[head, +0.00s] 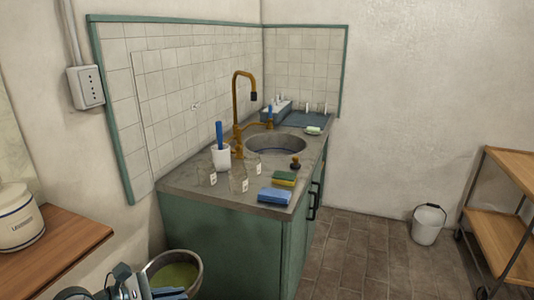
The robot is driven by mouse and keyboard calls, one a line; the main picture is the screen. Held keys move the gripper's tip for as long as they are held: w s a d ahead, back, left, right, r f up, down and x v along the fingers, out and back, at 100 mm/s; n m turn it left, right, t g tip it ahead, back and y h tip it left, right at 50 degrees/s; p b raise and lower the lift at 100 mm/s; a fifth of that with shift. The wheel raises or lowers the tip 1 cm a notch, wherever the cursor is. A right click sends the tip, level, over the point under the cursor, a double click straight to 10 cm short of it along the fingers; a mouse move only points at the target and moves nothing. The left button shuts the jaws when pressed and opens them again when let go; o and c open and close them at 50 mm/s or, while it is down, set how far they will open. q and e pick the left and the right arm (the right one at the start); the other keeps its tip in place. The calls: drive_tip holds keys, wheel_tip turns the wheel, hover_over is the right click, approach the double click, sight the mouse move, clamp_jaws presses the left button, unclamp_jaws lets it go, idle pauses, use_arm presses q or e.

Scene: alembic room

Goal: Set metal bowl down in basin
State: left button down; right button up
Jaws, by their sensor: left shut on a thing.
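The metal bowl (196,274) is at the bottom of the head view, in front of the green cabinet, with a greenish inside. My left gripper (150,290) is at its left rim, shut on the bowl; the lower part of both is cut off by the frame edge. The basin (276,144) is a round sunken sink in the grey counter, beyond and to the right of the bowl. It looks empty, with a blue line inside. My right gripper is not in view.
A brass tap (238,105) rises behind the basin. A white cup with a blue-handled tool (221,156), several glass jars (239,180), sponges (275,195) and a dark stopper (295,163) stand around it. A blue tray (305,120) lies beyond. A wooden table (65,250) is at left.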

sight(186, 282)
use_arm(q)
drive_tip(key=w+n+t+y, duration=0.1)
drive_tip(key=w+d+n+t+y, duration=0.1)
drive_tip(key=shift+w+d+f+n, duration=0.2)
drive_tip(key=shift+w+f+n, duration=0.1)
drive_tip(key=shift+f, duration=0.1)
drive_tip(key=shift+w+d+n+t+y, duration=0.15)
drive_tip(key=shift+w+n+t+y, duration=0.55)
drive_tip(key=shift+n+t+y, duration=0.3)
drive_tip(key=shift+w+n+y, duration=0.25)
drive_tip(key=shift+n+y, duration=0.45)
drive_tip(key=shift+y, duration=0.1)
drive_tip(key=shift+w+a+r+n+t+y, duration=0.1)
drive_tip(key=shift+a+r+n+t+y, duration=0.15)
drive_tip(key=shift+n+y, duration=0.35)
drive_tip(key=shift+w+a+n+t+y, duration=0.1)
drive_tip(key=shift+n+t+y, duration=0.25)
drive_tip(key=shift+n+y, duration=0.25)
drive_tip(key=shift+s+a+r+n+y, duration=0.15)
drive_tip(key=shift+a+n+y, duration=0.1)
drive_tip(key=shift+n+y, duration=0.35)
drive_tip(key=shift+w+a+r+n+y, duration=0.1)
drive_tip(key=shift+a+n+y, duration=0.15)
drive_tip(key=shift+n+y, duration=0.35)
drive_tip(key=shift+s, duration=0.1)
